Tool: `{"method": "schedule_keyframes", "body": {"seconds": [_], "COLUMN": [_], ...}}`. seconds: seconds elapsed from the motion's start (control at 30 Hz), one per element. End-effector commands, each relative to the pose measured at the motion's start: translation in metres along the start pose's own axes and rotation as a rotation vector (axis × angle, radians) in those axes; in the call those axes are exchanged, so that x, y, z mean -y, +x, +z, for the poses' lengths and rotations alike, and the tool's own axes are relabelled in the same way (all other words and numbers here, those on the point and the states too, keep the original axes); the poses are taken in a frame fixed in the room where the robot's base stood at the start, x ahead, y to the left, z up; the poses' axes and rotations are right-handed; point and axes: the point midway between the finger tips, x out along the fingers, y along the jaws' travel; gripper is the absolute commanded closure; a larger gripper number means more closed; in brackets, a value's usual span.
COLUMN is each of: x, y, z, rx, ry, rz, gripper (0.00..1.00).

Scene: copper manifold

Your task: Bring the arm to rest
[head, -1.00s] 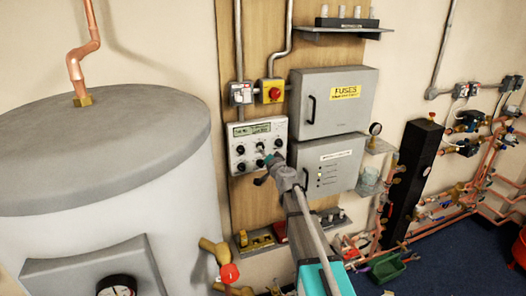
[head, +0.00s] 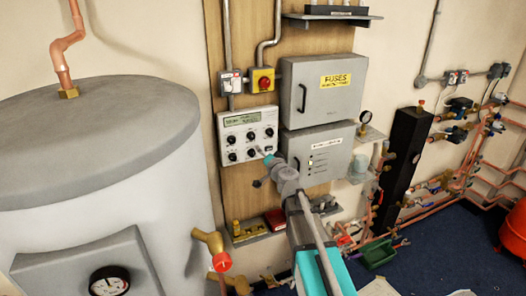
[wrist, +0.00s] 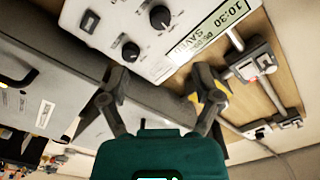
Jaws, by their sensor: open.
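My gripper (wrist: 153,100) is open and empty in the wrist view, with its two dark fingers spread apart. The white control panel (head: 248,135) with a display and several black knobs is on the wooden board. In the wrist view the panel (wrist: 130,20) lies beyond the fingertips, and its display (wrist: 215,25) reads 10:30 and what looks like "SAVED". In the head view my arm reaches up from the bottom toward the lower right of the panel. The arm hides the fingertips there, so I cannot tell the gap to the panel.
The grey fuse box (head: 322,92) and a lower grey box (head: 318,155) are right of the panel. A large grey tank (head: 100,140) stands at the left, with a red-capped brass valve (head: 221,262) beside it. Copper pipes (head: 470,185) run along the right wall.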

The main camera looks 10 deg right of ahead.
Motion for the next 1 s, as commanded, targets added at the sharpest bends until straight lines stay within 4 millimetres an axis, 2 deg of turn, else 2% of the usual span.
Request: {"method": "schedule_keyframes", "body": {"seconds": [0.27,0.47,0.63,0.77,1.0], "x": [0.004,0.009,0.004,-0.007,-0.043], "y": [-0.007,-0.026,-0.053,-0.079,-0.138], "z": [0.014,0.051,0.095,0.127,0.174], "rx": [0.057,0.211,0.409,0.572,0.868], "ry": [-0.033,-0.108,-0.185,-0.237,-0.318], "rz": [-0.026,-0.067,-0.073,-0.043,0.095], "gripper": [0.19,0.19,0.19,0.19,0.19]}}
